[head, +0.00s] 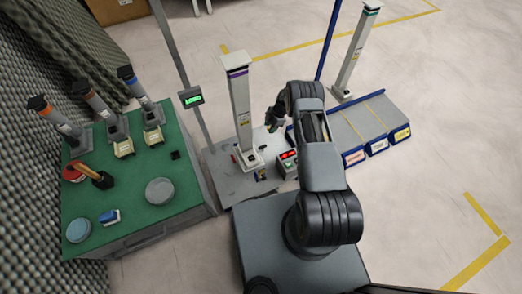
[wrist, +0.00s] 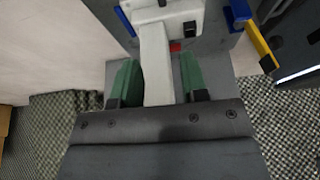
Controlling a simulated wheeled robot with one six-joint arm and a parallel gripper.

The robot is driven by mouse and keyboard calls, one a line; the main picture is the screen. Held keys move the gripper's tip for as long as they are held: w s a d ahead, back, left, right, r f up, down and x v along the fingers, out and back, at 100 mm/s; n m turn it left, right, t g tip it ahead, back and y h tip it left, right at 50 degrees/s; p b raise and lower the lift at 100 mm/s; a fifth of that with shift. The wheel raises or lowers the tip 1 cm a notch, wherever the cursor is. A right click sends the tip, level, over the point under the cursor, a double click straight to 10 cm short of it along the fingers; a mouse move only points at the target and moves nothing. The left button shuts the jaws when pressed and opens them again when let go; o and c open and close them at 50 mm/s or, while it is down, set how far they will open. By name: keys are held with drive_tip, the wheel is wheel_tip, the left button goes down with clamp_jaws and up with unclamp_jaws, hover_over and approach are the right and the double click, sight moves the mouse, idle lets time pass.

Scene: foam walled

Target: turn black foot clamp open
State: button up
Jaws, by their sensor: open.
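A white column (head: 241,110) with a purple band near its top stands upright on a grey platform (head: 228,180). In the wrist view its pale foot (wrist: 170,14) is at the top, with a small black piece (wrist: 190,30) on it that may be the black foot clamp; its open or shut state is unclear. My gripper (head: 275,120) is raised just right of the column. In the wrist view its green pads (wrist: 157,82) are apart, with a pale post between them in the picture; I cannot tell whether they touch it.
Blue (wrist: 238,10) and yellow (wrist: 259,45) levers sit right of the foot. A green-topped table (head: 130,185) with several columns is at left; a grey blue-edged platform (head: 350,130) is at right.

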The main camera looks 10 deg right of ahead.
sight(260, 147)
drive_tip(key=b+x, duration=0.1)
drive_tip(key=x, duration=0.4)
drive_tip(key=b+x, duration=0.2)
drive_tip(key=x, duration=0.3)
drive_tip(key=b+x, duration=0.2)
drive_tip(key=x, duration=0.3)
drive_tip(key=shift+s+d+f, duration=0.2)
drive_tip(key=shift+s+f, duration=0.05)
drive_tip(key=shift+f, duration=0.2)
clamp_jaws()
